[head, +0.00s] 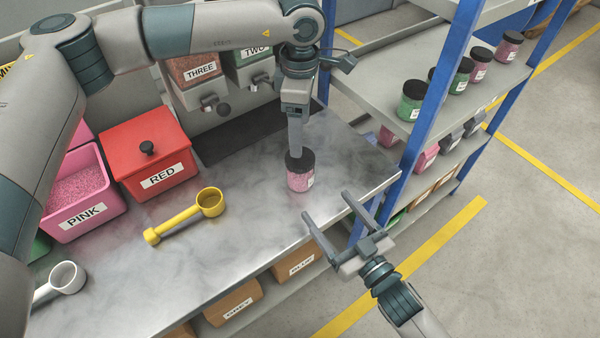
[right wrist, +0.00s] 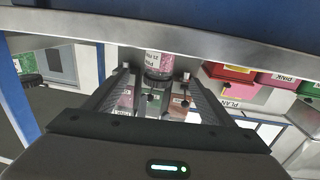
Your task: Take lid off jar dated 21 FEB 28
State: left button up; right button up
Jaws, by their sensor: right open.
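A jar of pink grains (head: 300,182) with a black lid (head: 300,160) stands upright on the metal table near its right edge. It also shows in the right wrist view (right wrist: 160,62), upside down, with a white label whose small print is only partly legible. My left gripper (head: 295,150) points straight down at the lid. Its fingers are seen edge-on, so whether they grip the lid is unclear. My right gripper (head: 339,210) is open and empty, beyond the table's front edge and apart from the jar, its fingers pointing toward the table.
A yellow scoop (head: 185,217), a red bin (head: 150,160), a pink bin (head: 85,195) and a white scoop (head: 62,280) are on the table (head: 240,250). Dispensers (head: 198,75) stand behind. A blue-posted shelf (head: 430,95) at the right holds several lidded jars. The table between scoop and jar is clear.

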aim_at(300, 171)
jog(key=x, duration=1.4)
grip_shut()
pick_arm(q)
jog(key=m, duration=1.1)
jog(key=shift+d, duration=0.1)
jog(key=m, duration=0.5)
jog(key=shift+m, duration=0.4)
jog(key=m, duration=0.5)
jog(key=shift+m, duration=0.4)
jog(key=shift+f, duration=0.1)
